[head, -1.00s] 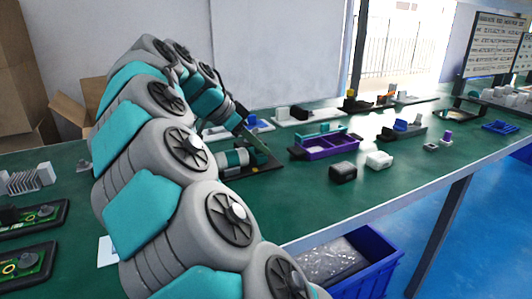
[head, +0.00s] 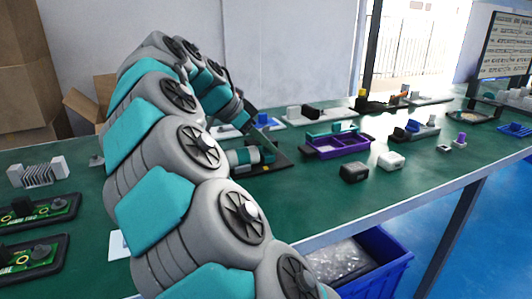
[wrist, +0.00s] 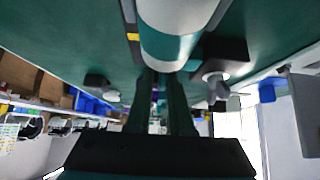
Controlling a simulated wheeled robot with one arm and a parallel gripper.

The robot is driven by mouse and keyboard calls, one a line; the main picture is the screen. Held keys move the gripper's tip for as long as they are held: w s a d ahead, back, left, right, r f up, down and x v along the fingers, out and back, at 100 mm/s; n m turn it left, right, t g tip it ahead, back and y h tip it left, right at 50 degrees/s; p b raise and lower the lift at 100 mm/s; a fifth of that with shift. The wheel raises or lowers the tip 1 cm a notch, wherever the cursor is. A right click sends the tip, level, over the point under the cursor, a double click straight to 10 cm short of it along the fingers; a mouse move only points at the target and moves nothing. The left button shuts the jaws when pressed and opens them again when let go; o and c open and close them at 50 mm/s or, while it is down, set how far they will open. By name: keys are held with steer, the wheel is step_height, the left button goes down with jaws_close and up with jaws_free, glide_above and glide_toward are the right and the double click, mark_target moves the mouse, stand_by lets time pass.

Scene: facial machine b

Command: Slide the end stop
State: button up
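A grey and teal cylinder (head: 243,157) lies on a dark base plate (head: 277,166) on the green table, with a teal block (head: 267,153) at its right end. I cannot tell for sure which part is the end stop. In the wrist view the cylinder (wrist: 172,32) is large and close, just beyond the fingertips. My gripper (wrist: 163,78) has two dark green fingers with a narrow gap between them, and nothing is seen held. In the head view my arm reaches over the table, and its end is just behind and above the cylinder, with its fingertips unclear.
A purple tray (head: 338,148) stands right of the base plate, with a black block (head: 354,172) and a white block (head: 391,160) in front. Circuit boards (head: 40,211) lie at the left. A blue bin (head: 382,262) is below the table's front edge.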

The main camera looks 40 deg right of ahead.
steer(key=shift+w+a+r+p, duration=0.1)
steer(key=shift+r+p, duration=1.05)
steer(key=shift+r, duration=0.85)
steer(key=shift+r, duration=0.1)
